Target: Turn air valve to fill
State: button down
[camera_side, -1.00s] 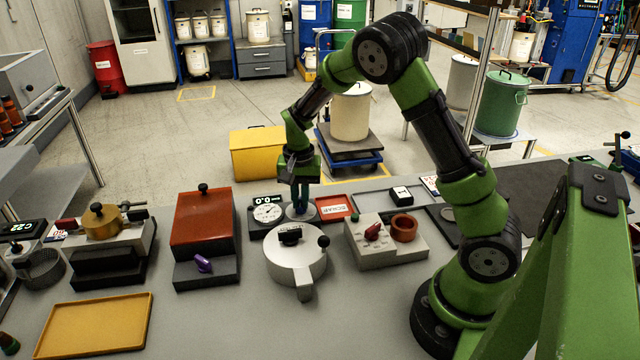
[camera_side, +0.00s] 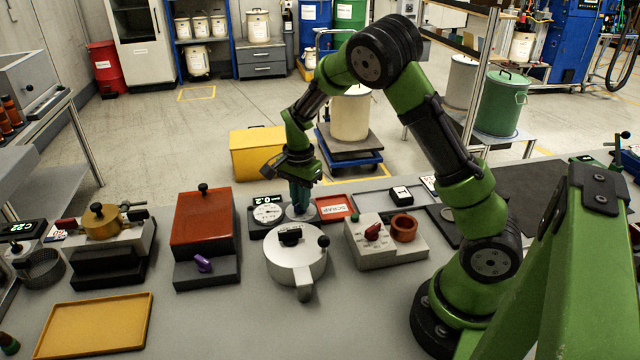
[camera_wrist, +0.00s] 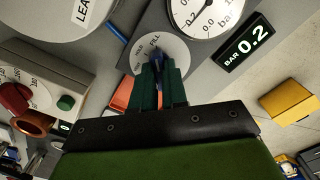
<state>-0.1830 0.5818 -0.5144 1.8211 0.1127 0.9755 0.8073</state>
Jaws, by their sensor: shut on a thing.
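The air valve has a blue handle (camera_wrist: 157,58) on a round grey dial plate (camera_wrist: 176,44) lettered FILL, with smaller words to its left. The plate also shows in the side view (camera_side: 313,213) beside the gauge. My gripper (camera_wrist: 160,76) is shut on the blue handle, fingers pointing down at the plate; it shows in the side view too (camera_side: 300,207). The handle's visible tip points toward the FILL word; the fingers hide the rest. The round gauge (camera_wrist: 196,12) and its black display (camera_wrist: 246,45) stand beside the valve; the display reads BAR 0.2.
A round silver lidded pot (camera_side: 297,263) stands in front of the valve. A grey box with a red knob (camera_side: 373,232) and a brown ring (camera_side: 404,228) is to its right. A red SCRAP tray (camera_side: 333,208) lies close behind. A red-brown box (camera_side: 203,218) stands left.

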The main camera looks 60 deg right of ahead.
dwell(0.3)
jog(key=c, duration=1.2)
grip_release()
jog(key=shift+o, duration=0.2)
jog(key=shift+r, duration=0.1)
notch_tip(320, 180, up, 17)
